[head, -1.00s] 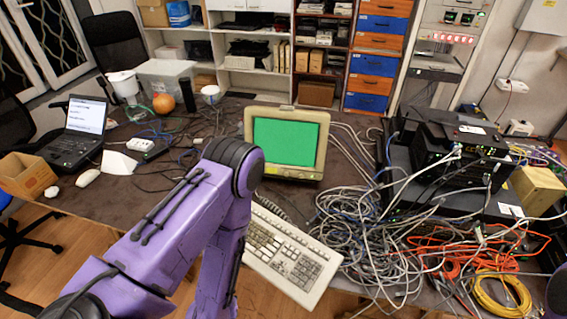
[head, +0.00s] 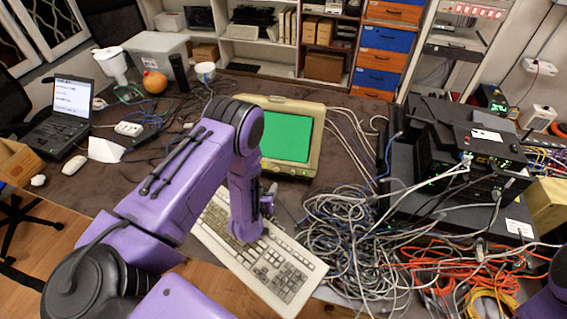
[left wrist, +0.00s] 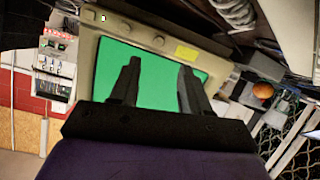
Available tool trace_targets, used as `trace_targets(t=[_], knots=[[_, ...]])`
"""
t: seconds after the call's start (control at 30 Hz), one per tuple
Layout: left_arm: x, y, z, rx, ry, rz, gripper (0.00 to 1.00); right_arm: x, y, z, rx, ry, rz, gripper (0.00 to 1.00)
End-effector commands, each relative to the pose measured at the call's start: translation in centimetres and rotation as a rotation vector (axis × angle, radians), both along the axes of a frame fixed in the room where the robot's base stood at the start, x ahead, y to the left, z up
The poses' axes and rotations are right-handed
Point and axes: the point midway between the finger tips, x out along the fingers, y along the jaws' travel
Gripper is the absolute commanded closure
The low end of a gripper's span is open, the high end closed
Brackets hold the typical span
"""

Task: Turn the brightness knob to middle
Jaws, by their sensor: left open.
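The beige monitor (head: 316,155) with a lit green screen (head: 287,137) stands on the desk behind the keyboard. It fills the middle of the left wrist view (left wrist: 88,75), turned nearly upside down. There its control bezel shows small round knobs (left wrist: 158,40), a green light and a yellow label. I cannot tell which knob is brightness or read its setting. My left gripper (left wrist: 160,66) is open and empty, its two fingers apart in front of the screen, apart from the knobs in the picture. In the head view the left gripper (head: 268,198) is partly hidden behind my forearm.
The keyboard (head: 275,265) lies below my left forearm. A tangle of grey cables (head: 345,235) lies right of it, beside stacked black network gear (head: 455,150). A laptop (head: 68,110) and a white paper (head: 105,149) are on the left.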

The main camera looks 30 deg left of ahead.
Motion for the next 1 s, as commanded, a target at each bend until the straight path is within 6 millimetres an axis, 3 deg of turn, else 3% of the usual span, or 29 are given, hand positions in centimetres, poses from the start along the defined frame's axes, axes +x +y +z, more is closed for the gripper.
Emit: trace_targets(t=[0.13,0.27,0.4,0.6,0.97,1.0], knots=[[0.5,0.2,-0.4,0.0,0.0,0.002,0.53,0.0,0.0,-0.2,0.0,0.001,0.0,0.57],[2.5,1.0,-1.4,-0.001,-0.001,0.005,0.53,-0.1,0.0,-0.8,0.0,0.002,0.0,0.57],[5.4,1.9,-3.2,-0.001,-0.002,0.007,0.53,-0.1,0.0,-3.6,0.0,0.002,0.0,0.57],[8.4,2.6,-4.2,-0.001,-0.001,0.003,0.53,-0.1,0.0,-5.5,0.0,0.002,0.0,0.57],[9.3,2.8,-4.1,0.0,0.002,0.001,0.53,-0.1,0.0,-5.6,0.0,0.001,0.0,0.57],[9.3,2.8,-4.1,0.0,0.002,0.001,0.67,-0.1,0.0,-5.6,0.0,0.001,0.0,0.57]])
